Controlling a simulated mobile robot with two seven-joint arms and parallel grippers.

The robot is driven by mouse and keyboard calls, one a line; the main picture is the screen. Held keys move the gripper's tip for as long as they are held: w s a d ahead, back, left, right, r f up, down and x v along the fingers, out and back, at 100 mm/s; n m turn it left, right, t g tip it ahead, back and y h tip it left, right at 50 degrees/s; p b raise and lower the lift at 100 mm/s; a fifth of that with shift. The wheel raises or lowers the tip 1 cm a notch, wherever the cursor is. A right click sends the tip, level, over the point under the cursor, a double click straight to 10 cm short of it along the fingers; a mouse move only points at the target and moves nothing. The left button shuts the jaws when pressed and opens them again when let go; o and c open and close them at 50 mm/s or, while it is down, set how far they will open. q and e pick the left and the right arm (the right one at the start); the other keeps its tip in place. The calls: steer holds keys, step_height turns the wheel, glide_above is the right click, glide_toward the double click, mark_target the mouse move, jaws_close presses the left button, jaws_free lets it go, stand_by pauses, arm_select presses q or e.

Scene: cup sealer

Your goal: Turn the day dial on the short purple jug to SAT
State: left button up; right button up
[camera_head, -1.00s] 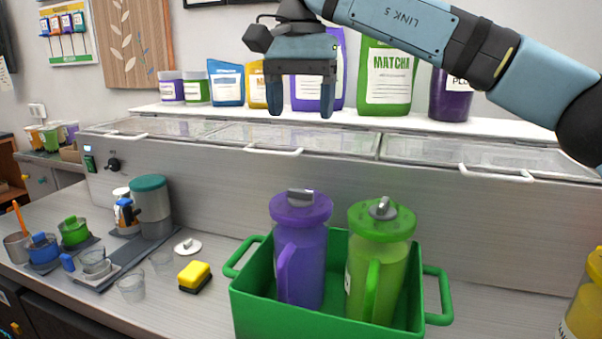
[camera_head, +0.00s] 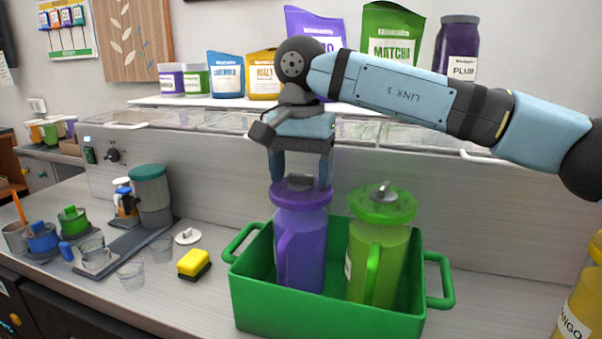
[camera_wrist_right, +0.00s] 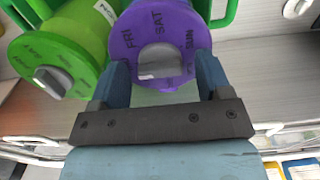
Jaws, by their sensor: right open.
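The purple jug (camera_head: 301,250) stands upright in the green crate (camera_head: 330,318), left of the green jug (camera_head: 377,262). In the right wrist view its purple lid (camera_wrist_right: 153,38) shows FRI, SAT and SUN around a grey dial knob (camera_wrist_right: 158,62). SAT is at the top of the lid there, with FRI to its left and SUN to its right. My right gripper (camera_head: 301,186) is open, pointing down, with its fingers on either side of the knob at lid height. I cannot tell whether they touch it. My left gripper is not in view.
The green jug's lid (camera_head: 382,205) with its own knob is close on the right. A yellow sponge (camera_head: 194,264), a white lid (camera_head: 188,236) and clear cups stand left of the crate. Behind is a long metal counter unit with a shelf of bags and jars.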

steer(key=c, duration=0.9)
steer(key=m+p, duration=0.1)
steer(key=m, duration=0.3)
steer(key=shift+m, duration=0.4)
steer(key=m+p, duration=0.1)
steer(key=m, duration=1.3)
steer(key=shift+m, duration=0.4)
